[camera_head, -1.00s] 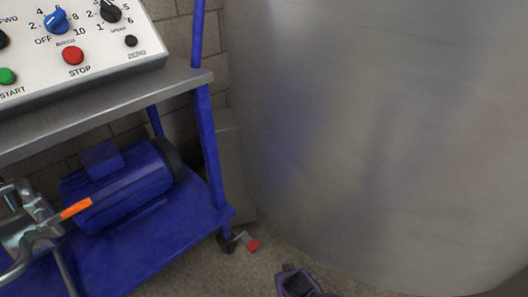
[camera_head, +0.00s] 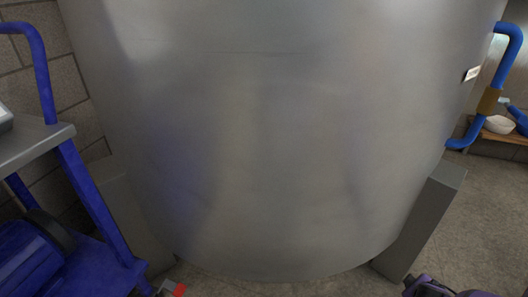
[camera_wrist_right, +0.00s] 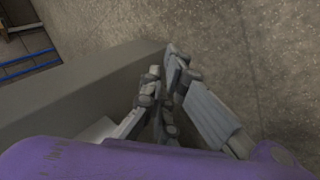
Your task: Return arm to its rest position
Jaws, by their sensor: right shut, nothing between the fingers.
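My right gripper (camera_wrist_right: 165,85) shows in the right wrist view with its grey fingers together and nothing between them. It is above the floor (camera_wrist_right: 240,50), beside a grey block-like support leg (camera_wrist_right: 90,85). In the head view only a dark and purple part of one of my arms shows at the bottom right edge; no fingers can be made out there.
A large steel tank (camera_head: 280,130) fills the middle, on grey legs (camera_head: 425,220). A blue trolley (camera_head: 90,200) with a motor (camera_head: 30,255) stands at the left. A blue pipe (camera_head: 510,60) and a white bowl (camera_head: 499,125) on a shelf are at the right. Floor is open at the right.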

